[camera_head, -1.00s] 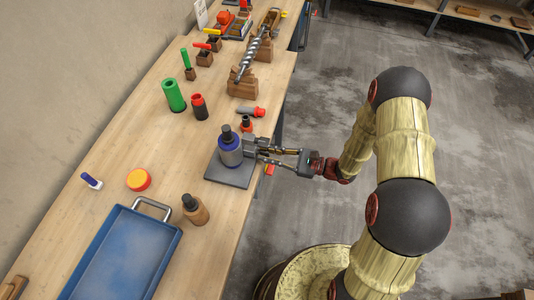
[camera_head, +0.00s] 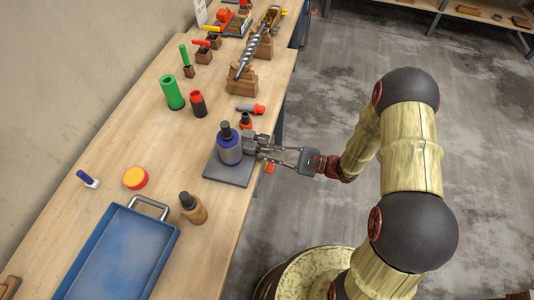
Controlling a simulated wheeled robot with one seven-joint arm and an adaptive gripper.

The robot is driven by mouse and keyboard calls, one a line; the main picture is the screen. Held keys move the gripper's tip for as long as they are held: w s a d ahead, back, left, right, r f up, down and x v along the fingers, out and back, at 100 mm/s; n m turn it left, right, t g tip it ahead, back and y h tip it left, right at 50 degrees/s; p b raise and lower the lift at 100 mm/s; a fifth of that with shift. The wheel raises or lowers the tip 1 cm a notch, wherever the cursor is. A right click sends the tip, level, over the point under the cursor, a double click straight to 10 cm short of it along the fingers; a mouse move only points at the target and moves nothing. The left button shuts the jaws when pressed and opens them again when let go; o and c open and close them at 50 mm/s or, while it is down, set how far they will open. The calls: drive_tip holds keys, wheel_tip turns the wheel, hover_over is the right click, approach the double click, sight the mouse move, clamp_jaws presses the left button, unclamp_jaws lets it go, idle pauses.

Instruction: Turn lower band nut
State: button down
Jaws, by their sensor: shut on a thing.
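A grey cylinder with a blue band and a dark top (camera_head: 229,148) stands upright on a dark grey plate (camera_head: 228,174) near the table's right edge. A small dark grey clamp part (camera_head: 253,139) sits at the cylinder's right side. My gripper (camera_head: 263,150) reaches in from the right, level with the band, its fingers beside this part. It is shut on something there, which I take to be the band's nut. The nut itself is too small and too covered by the fingers to make out.
A red-topped dark piece (camera_head: 246,121) and a red-tipped tool (camera_head: 251,108) lie just behind the plate. Green (camera_head: 172,93) and dark red (camera_head: 198,103) cylinders stand behind.

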drive_tip(key=n+b, duration=0.1)
drive_tip(key=n, duration=0.1)
drive_tip(key=n+b, duration=0.3)
drive_tip(key=shift+f+n, duration=0.25)
drive_tip(key=shift+n, duration=0.05)
drive_tip(key=n+b, duration=0.4)
drive_tip(key=n, duration=0.1)
drive_tip(key=shift+s+r+b, duration=0.1)
drive_tip(key=shift+b, duration=0.25)
drive_tip(key=c, duration=2)
unclamp_jaws()
drive_tip(key=shift+a, duration=0.1)
drive_tip(key=shift+c, duration=0.2)
drive_tip(key=shift+o, duration=0.3)
drive_tip(key=v, duration=1.2)
